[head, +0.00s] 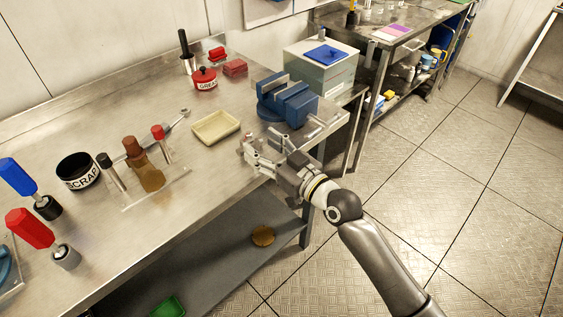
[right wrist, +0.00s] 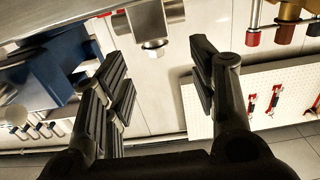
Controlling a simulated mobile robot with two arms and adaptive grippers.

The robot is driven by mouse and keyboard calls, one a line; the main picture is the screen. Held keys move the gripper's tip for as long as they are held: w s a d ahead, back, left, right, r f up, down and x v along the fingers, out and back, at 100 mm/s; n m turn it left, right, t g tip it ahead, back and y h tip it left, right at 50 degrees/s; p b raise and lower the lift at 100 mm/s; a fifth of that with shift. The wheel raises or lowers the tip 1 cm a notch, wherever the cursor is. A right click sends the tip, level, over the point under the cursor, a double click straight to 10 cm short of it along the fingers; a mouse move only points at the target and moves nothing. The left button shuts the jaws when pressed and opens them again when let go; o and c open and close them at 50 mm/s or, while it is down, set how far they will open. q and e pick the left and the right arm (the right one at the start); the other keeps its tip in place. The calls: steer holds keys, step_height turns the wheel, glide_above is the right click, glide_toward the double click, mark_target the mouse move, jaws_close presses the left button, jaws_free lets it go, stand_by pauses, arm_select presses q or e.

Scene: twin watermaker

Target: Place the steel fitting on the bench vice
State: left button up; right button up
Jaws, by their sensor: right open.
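The steel fitting (right wrist: 153,22) shows in the right wrist view as a shiny cylinder with a smaller nut-like end. It lies ahead of the gap between my right gripper's fingers, which are apart and not closed on it. In the head view my right gripper (head: 262,158) is at the bench's front edge, and the fitting is hard to tell from the fingertips there. The blue bench vice (head: 297,105) stands at the bench's right end, beyond my gripper. It also shows at the left of the right wrist view (right wrist: 45,72). My left gripper is not in view.
A cream tray (head: 215,127) lies on the steel bench (head: 190,190), left of my gripper. A grey-green box (head: 322,72) is behind the vice.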

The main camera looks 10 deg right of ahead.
steer(key=v, duration=0.6)
steer(key=shift+s+b, duration=0.35)
steer(key=shift+s, duration=0.05)
steer(key=shift+d, duration=0.1)
